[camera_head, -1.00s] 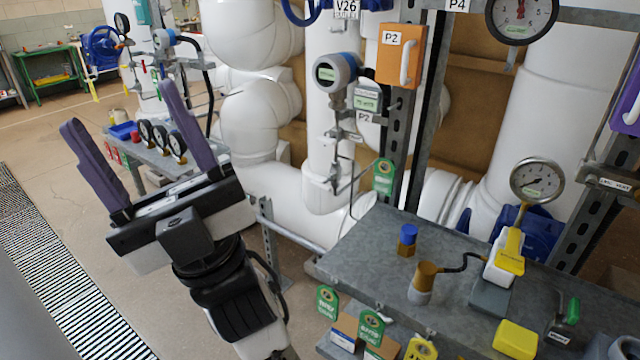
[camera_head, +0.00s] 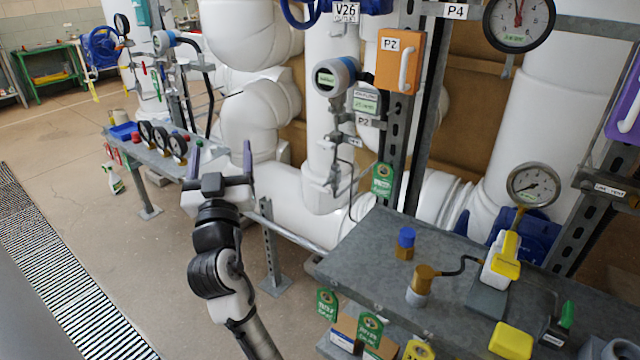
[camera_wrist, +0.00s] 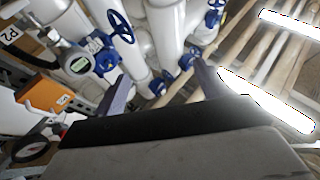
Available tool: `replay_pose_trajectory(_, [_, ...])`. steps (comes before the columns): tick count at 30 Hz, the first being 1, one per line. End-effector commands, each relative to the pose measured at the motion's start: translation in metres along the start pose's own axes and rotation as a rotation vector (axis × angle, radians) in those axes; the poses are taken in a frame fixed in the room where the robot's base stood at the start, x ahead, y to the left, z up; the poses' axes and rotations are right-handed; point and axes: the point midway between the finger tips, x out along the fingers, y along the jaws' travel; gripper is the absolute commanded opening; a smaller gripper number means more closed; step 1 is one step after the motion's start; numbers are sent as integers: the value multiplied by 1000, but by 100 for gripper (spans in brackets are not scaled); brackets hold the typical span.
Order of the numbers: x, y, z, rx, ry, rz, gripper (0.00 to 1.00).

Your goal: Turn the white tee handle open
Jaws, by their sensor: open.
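I cannot make out a white tee handle for certain. A white bar handle (camera_head: 404,68) is on the front of the orange P2 box (camera_head: 388,60), upper right of my gripper. Another white handle (camera_head: 630,112) is on a purple box (camera_head: 622,138) at the right edge. My gripper (camera_head: 221,158) is open and empty, its purple fingers pointing up, in front of the white pipes and apart from both handles. In the wrist view my gripper (camera_wrist: 160,88) spreads its fingers before pipes and blue valve wheels; the orange box (camera_wrist: 45,94) shows at left.
A grey bench (camera_head: 350,250) with a blue-capped fitting (camera_head: 406,242), a brass fitting (camera_head: 421,285) and a pressure gauge (camera_head: 533,184) stands at the right. A bench with several gauges (camera_head: 160,140) is behind at left. The floor at left (camera_head: 60,215) is mostly clear.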

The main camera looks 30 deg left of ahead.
Motion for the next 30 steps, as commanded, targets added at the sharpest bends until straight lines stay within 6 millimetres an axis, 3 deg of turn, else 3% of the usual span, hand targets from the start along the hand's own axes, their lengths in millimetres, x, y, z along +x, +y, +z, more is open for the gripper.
replay_pose_trajectory(1, [5,9,35,-18,-110,86,75])
replay_pose_trajectory(3, [2,27,78,-39,-240,229,75])
replay_pose_trajectory(6, [-14,52,123,-66,-364,428,75])
replay_pose_trajectory(9, [-31,72,147,-87,-424,587,75])
replay_pose_trajectory(13, [-47,84,160,-102,-450,706,75])
replay_pose_trajectory(17, [-48,92,164,-106,-454,739,75])
replay_pose_trajectory(30, [8,148,191,-106,-454,738,75])
